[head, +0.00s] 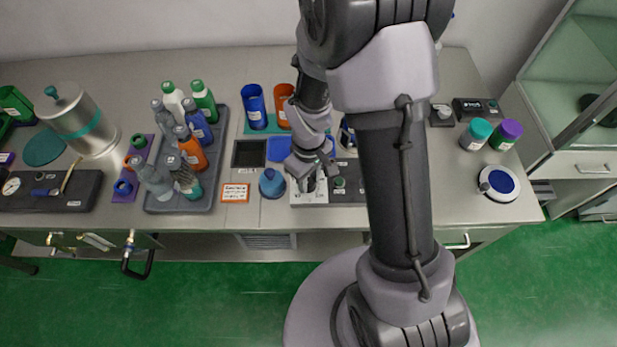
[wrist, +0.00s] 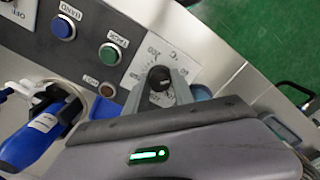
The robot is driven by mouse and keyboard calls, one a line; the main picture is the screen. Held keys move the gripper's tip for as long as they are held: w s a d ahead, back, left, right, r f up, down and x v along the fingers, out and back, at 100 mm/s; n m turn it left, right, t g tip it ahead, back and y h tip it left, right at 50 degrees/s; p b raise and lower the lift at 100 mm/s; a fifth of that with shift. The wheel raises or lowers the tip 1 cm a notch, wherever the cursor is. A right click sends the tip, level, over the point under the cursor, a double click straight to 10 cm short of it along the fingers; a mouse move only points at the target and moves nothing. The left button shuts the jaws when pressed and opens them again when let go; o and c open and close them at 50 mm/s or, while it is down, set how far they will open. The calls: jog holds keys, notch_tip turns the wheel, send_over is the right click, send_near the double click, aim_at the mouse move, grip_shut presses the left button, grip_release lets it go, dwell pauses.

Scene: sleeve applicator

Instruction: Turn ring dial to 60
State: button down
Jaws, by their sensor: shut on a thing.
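The dial is a black round knob (wrist: 159,76) on a white scale plate (wrist: 150,53) printed with numbers and a °C mark. Its reading is too small to tell. In the wrist view the two grey fingers of my gripper (wrist: 160,88) stand on either side of the knob and are shut on it. In the head view my gripper (head: 311,180) is down over the white plate (head: 302,198) at the front of the control panel, and it hides the knob.
A green button (wrist: 109,53) and a blue button (wrist: 63,27) sit beside the dial on the panel. A grey tray (head: 160,207) of bottles is farther left.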

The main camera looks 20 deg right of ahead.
dwell(0.3)
jog(key=c, duration=1.1)
grip_release()
jog(key=shift+o, duration=0.2)
notch_tip(320, 180, up, 17)
jog(key=p, duration=0.6)
jog(key=shift+r+p, duration=0.2)
jog(key=shift+p, duration=0.1)
notch_tip(320, 180, up, 6)
jog(key=m+t+b, duration=0.2)
jog(key=m+b, duration=0.2)
send_over(309, 182)
jog(key=s+a, duration=0.1)
jog(key=s, duration=0.2)
jog(key=s+a+r+m+t+y+b, duration=0.1)
jog(key=s+r+m+t, duration=0.1)
jog(key=s, duration=0.3)
jog(key=s+a+r+m+t+y+b, duration=0.1)
jog(key=s+a+r+m+b, duration=0.1)
jog(key=s+m, duration=0.2)
jog(key=shift+s+r+t, duration=0.4)
jog(key=shift+s, duration=0.1)
